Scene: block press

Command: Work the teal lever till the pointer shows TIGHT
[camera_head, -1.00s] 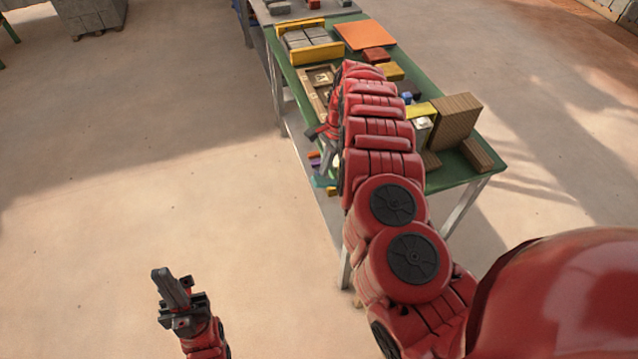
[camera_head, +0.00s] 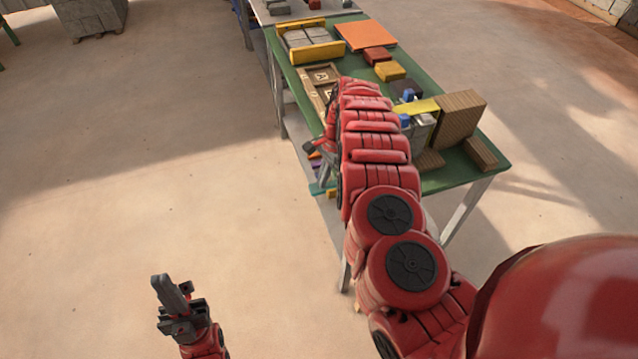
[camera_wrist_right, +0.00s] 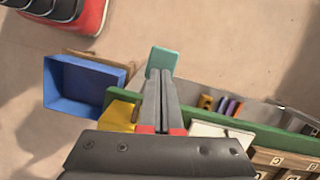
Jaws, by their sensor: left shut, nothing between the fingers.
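A teal block (camera_wrist_right: 163,57), which looks like the lever's end, shows at the fingertips of my right gripper (camera_wrist_right: 159,76) in the right wrist view. The right fingers lie together with no clear gap; whether they touch the teal part I cannot tell. In the head view a bit of teal (camera_head: 317,188) shows at the table's near left edge, below the right gripper (camera_head: 325,172), which my arm partly hides. No pointer or TIGHT mark can be read. My left gripper (camera_head: 170,293) is shut and empty, away from the table at lower left.
The green table (camera_head: 455,178) holds wooden lettered trays (camera_head: 322,74), a brown block stack (camera_head: 458,116), yellow (camera_head: 390,71) and red (camera_head: 377,55) blocks and an orange plate (camera_head: 366,35). In the wrist view a blue bin (camera_wrist_right: 75,88) and yellow block (camera_wrist_right: 119,113) sit left of the fingers.

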